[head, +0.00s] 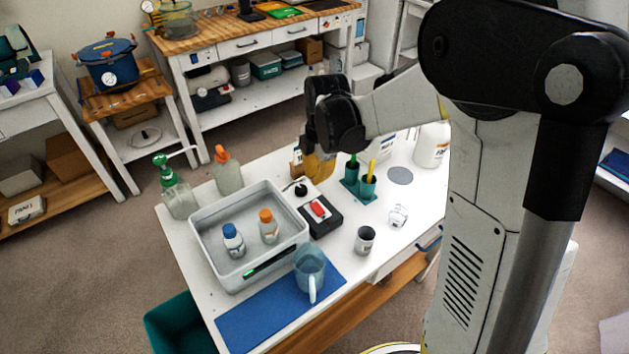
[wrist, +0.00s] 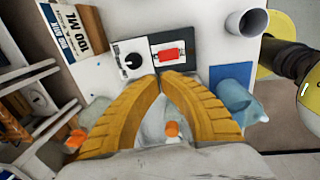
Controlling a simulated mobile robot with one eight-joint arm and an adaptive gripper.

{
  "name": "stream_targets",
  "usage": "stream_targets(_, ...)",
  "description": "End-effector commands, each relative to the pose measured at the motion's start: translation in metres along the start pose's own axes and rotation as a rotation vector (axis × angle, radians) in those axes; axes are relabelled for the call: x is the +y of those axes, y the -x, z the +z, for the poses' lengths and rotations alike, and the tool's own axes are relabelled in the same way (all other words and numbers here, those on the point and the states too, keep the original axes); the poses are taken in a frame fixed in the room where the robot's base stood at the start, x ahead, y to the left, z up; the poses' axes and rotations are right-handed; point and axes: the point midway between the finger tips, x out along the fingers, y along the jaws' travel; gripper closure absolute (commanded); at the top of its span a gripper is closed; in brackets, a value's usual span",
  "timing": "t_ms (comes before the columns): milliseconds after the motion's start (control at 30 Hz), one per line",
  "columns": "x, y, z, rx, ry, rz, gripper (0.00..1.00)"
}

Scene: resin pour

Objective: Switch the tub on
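The grey tub (head: 203,240) stands on the white table with a blue-capped bottle (head: 233,240) and an orange-capped bottle (head: 268,226) in it. A dark strip with a small green part (head: 252,272) is on its front wall. Beside the tub are a black knob on a white plate (head: 301,189) and a red switch on a black base (head: 318,209). The wrist view shows the knob (wrist: 133,60) and red switch (wrist: 172,54) just beyond my fingertips. My gripper (head: 319,180) has yellow fingers with tips together (wrist: 161,77), empty, above the table near the knob. Contact is not visible.
A blue jug (head: 309,268) stands on a blue mat (head: 262,317) in front. A grey cup (head: 365,239) and a green holder (head: 360,187) are to the right. Two pump or spray bottles (head: 228,172) stand behind the tub.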

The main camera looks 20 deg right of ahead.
Motion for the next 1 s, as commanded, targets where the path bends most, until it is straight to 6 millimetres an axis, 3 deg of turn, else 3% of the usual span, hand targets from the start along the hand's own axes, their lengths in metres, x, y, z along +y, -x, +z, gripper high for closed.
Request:
stream_targets(200, 0.0, -0.052, 0.0, 0.0, 0.0, 0.0, 1.0)
stream_targets(500, 0.0, -0.103, 0.0, 0.0, 0.0, 0.0, 1.0)
stream_targets(700, 0.0, -0.114, 0.0, 0.0, 0.0, 0.0, 1.0)
stream_targets(1000, 0.0, -0.115, 0.0, 0.0, -0.001, 0.0, 1.0)
